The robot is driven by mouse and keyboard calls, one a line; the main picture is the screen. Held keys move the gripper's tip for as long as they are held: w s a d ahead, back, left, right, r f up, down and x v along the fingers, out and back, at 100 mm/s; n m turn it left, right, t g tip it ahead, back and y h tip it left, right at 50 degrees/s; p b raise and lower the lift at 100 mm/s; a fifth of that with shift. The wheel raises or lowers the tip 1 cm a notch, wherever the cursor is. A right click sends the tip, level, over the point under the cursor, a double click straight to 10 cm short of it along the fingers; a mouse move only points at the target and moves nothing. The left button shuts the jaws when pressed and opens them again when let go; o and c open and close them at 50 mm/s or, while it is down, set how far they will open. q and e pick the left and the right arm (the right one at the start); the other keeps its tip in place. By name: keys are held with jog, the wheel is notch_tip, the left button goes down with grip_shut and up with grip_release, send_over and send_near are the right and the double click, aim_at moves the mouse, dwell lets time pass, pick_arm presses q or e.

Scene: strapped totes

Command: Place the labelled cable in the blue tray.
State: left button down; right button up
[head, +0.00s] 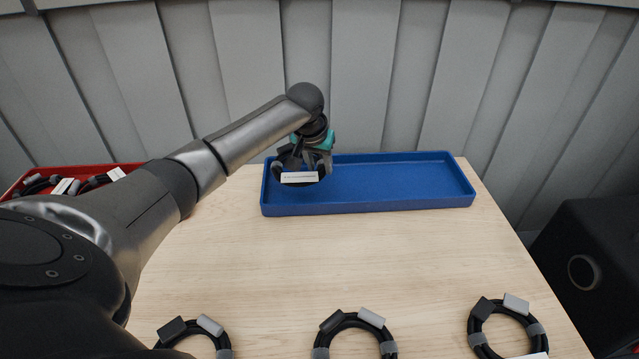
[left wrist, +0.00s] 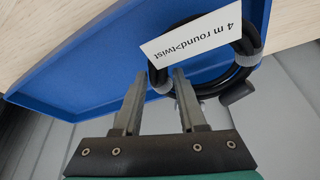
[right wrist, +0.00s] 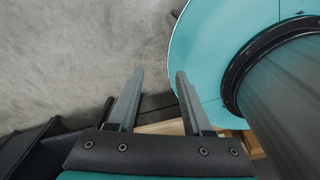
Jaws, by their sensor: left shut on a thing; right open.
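The labelled cable is a black coil (head: 277,172) with grey bands and a white label reading "4 m round>twist" in the left wrist view (left wrist: 191,37). My left gripper (head: 304,160) is shut on this cable, at the left end of the blue tray (head: 400,205). The cable is over the tray's inside; I cannot tell whether it touches the floor. The tray's wall also shows in the left wrist view (left wrist: 75,75). My right gripper (right wrist: 160,72) is open and empty, away from the table, and out of the head view.
A red tray (head: 130,167) with black cables and white labels stands at the far left, partly behind my arm. Three coiled cables (head: 322,340) (head: 476,338) (head: 160,340) lie along the front edge. The table's middle is clear. A dark box (head: 590,255) stands at the right.

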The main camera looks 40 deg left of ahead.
aim_at(320, 181)
pick_arm(q)
notch_tip(320, 181, down, 5)
jog(key=shift+r+b, duration=0.2)
jog(key=shift+b, duration=0.4)
jog(key=shift+f, duration=0.15)
jog(key=c, duration=0.9)
grip_release()
jog(key=shift+f, duration=0.15)
jog(key=o, duration=0.4)
jog(key=shift+o, duration=0.2)
pick_arm(e)
jog(key=shift+w+d+f, duration=0.45)
jog(key=shift+w+f, duration=0.2)
jog(key=shift+w, duration=0.15)
